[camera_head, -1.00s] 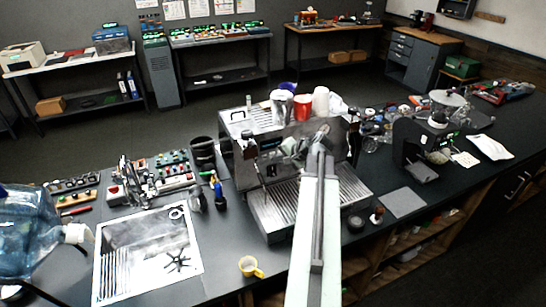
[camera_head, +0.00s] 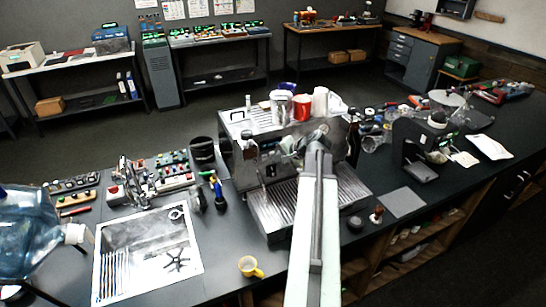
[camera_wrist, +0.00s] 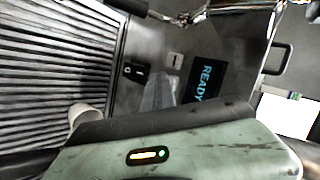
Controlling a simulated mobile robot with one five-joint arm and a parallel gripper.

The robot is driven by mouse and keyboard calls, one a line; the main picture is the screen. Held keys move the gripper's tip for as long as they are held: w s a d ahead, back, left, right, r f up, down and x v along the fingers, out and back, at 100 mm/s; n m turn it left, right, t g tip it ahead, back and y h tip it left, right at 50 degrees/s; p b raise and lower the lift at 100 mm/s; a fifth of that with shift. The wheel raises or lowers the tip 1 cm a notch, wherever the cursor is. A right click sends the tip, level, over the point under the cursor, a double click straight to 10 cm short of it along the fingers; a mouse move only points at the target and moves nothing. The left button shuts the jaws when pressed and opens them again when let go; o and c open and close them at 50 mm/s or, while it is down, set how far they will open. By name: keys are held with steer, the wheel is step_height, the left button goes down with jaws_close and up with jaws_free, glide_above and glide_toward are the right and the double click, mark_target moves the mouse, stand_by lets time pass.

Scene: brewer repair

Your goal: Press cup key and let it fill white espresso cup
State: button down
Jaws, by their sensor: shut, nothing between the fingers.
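The espresso machine (camera_head: 262,150) stands on the counter, with a ribbed drip tray (camera_head: 275,208) in front. In the wrist view its metal front carries a lit display (camera_wrist: 204,80) reading READY, a small black key (camera_wrist: 134,72) and a pale key (camera_wrist: 175,60). I cannot tell clearly which one is the cup key. A pale rounded thing (camera_wrist: 82,113), likely the white espresso cup, stands by the ribbed tray (camera_wrist: 55,65), partly hidden by my gripper's body. My gripper (camera_wrist: 159,92) is shut and empty, its fingers close to the panel below the keys; contact cannot be told.
A metal pitcher (camera_head: 281,106), a red cup (camera_head: 302,107) and white cups (camera_head: 320,104) stand on the machine. A sink (camera_head: 145,255) and a water bottle (camera_head: 35,235) are left; a grinder (camera_head: 415,145) is right.

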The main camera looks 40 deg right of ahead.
steer(key=shift+s, duration=0.15)
steer(key=shift+s+a, duration=0.35)
steer(key=shift+s, duration=0.3)
steer(key=s, duration=0.1)
steer(key=s+a, duration=0.1)
steer(key=s, duration=0.2)
steer(key=shift+s+a, duration=0.35)
steer(key=shift+a, duration=0.05)
stand_by(0.8)
